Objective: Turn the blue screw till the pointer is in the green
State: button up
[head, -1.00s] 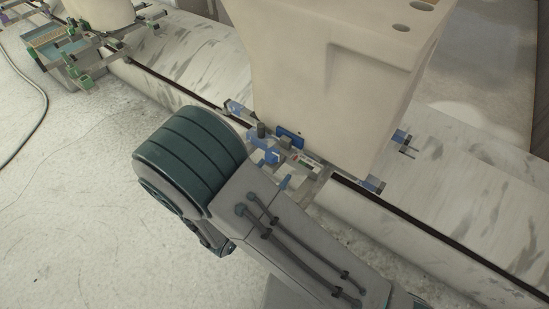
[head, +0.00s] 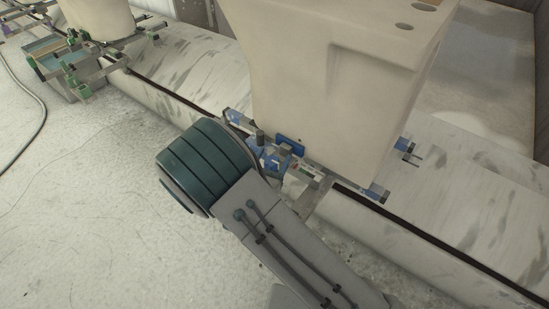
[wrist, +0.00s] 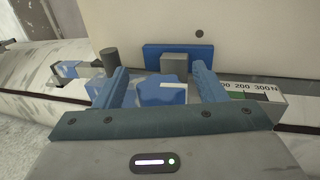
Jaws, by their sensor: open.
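The blue screw (wrist: 162,92) is a lobed blue knob with a pale stripe on its top, in the middle of the wrist view. My gripper (wrist: 160,85) is open, with one blue finger on each side of the screw and gaps showing between. I cannot tell whether either finger touches it. To the right lies the scale (wrist: 245,92), marked 200 and 300 N, with a green band partly behind my right finger. I cannot make out the pointer. In the head view the scale (head: 305,170) shows small, and my arm hides much of the clamp there.
A large cream ceramic piece (head: 330,80) stands right behind the screw. A blue pad with a grey block (wrist: 178,62) and a dark post (wrist: 109,60) are close to my fingers. Another station with green-knobbed clamps (head: 75,70) stands at the upper left.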

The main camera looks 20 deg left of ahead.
jog(key=shift+w+d, duration=0.1)
jog(key=shift+w, duration=0.45)
jog(key=c, duration=1)
jog(key=shift+m+h, duration=0.4)
jog(key=shift+h, duration=0.2)
jog(key=m+h, duration=0.1)
jog(key=m+g+h+p, duration=0.1)
jog(key=h, duration=0.1)
jog(key=m+g+h, duration=0.1)
jog(key=h, duration=0.1)
jog(key=shift+s+d+m+p, duration=0.1)
jog(key=shift+d+m+p, duration=0.2)
jog(key=shift+p, duration=0.1)
jog(key=shift+s+d+m+g+h, duration=0.1)
jog(key=shift+s+m+g+h, duration=0.05)
jog(key=shift+m+g+h, duration=1.1)
jog(key=shift+s+d+m+g+h, duration=0.1)
jog(key=shift+m+g+h, duration=0.85)
jog(key=shift+h, duration=0.6)
jog(key=shift+g, duration=0.3)
